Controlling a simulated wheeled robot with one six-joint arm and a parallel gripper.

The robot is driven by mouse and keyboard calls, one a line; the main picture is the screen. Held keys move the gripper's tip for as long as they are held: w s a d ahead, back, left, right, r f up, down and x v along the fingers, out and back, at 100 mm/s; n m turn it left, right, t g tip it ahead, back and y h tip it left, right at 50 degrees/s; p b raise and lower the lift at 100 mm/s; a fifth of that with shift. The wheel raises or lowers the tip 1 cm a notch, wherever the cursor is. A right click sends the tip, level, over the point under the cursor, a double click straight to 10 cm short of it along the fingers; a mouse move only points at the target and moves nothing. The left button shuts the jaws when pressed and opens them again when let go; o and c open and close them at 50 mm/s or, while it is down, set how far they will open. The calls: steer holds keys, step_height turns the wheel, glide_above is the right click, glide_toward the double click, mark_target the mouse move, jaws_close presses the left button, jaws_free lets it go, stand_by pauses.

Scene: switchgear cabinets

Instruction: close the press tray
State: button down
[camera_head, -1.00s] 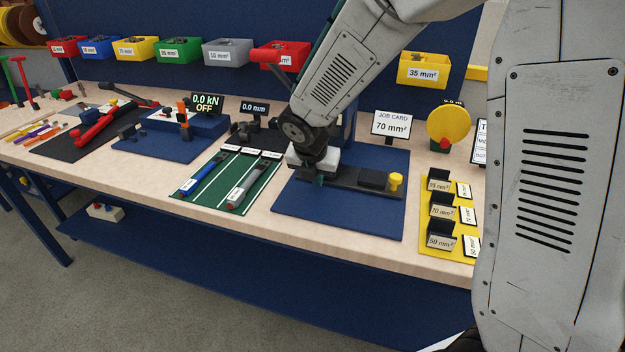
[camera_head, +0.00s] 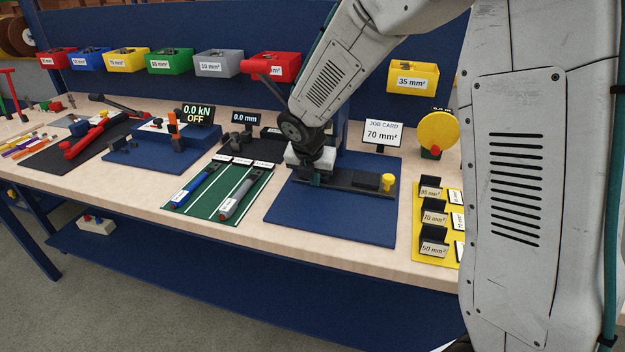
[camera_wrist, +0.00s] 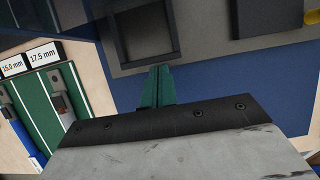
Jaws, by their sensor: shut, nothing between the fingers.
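The press tray (camera_head: 347,184) is a long dark grey slide on a blue mat, with a black block (camera_head: 366,181) and a yellow knob (camera_head: 388,182) at its right end. In the wrist view the tray (camera_wrist: 198,50) shows a square, dark-framed recess (camera_wrist: 145,32), and the knob is at the right edge. My gripper (camera_wrist: 157,88) is shut and empty, its green fingertips at the near edge of the tray just below the recess. I cannot tell whether they touch it. In the head view my gripper (camera_head: 316,180) is at the tray's left part. My arm hides most of the blue press body behind.
A blue mat (camera_head: 330,223) lies under the tray. Left is a green mat (camera_head: 203,205) with two tools. Right are a yellow board (camera_head: 440,245) with labelled holders and a job card (camera_head: 382,133) reading 70 mm². Coloured bins hang behind.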

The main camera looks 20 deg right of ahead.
steer(key=s+a, duration=0.2)
steer(key=s, duration=0.1)
steer(key=shift+s+a, duration=0.25)
steer(key=shift+a, duration=0.1)
steer(key=v, duration=0.9)
steer(key=s+d+r+m, duration=0.1)
steer(key=s+d+r, duration=0.15)
steer(key=d, duration=0.45)
steer(key=n, duration=0.1)
glide_toward(367, 191)
steer(key=f, duration=0.4)
steer(key=s+f, duration=0.1)
steer(key=f, duration=0.1)
steer(key=shift+s+a+f, duration=0.1)
steer(key=shift+a, duration=0.3)
steer(key=w+d, duration=0.2)
steer(key=shift+w, duration=0.35)
steer(key=shift+w+d, duration=0.2)
steer(key=shift+w, duration=0.15)
